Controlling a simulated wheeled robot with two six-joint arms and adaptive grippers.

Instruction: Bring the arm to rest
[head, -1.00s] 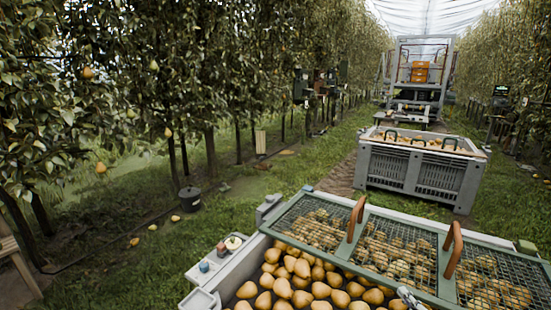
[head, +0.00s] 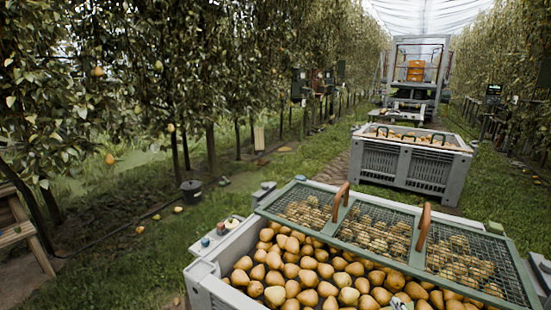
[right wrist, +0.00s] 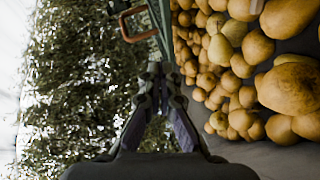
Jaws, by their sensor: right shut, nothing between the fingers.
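My right gripper (right wrist: 155,75) shows in the right wrist view with its fingers together and nothing between them. It is beside the pears (right wrist: 240,50), apart from them as far as I can see. My left gripper is not in view.
A green mesh lid (head: 335,222) with brown handles (head: 423,228) covers the far part of the near bin. Another grey bin (head: 425,167) of pears stands behind it. Pear trees line both sides. A black bucket (head: 191,190) stands on the grass.

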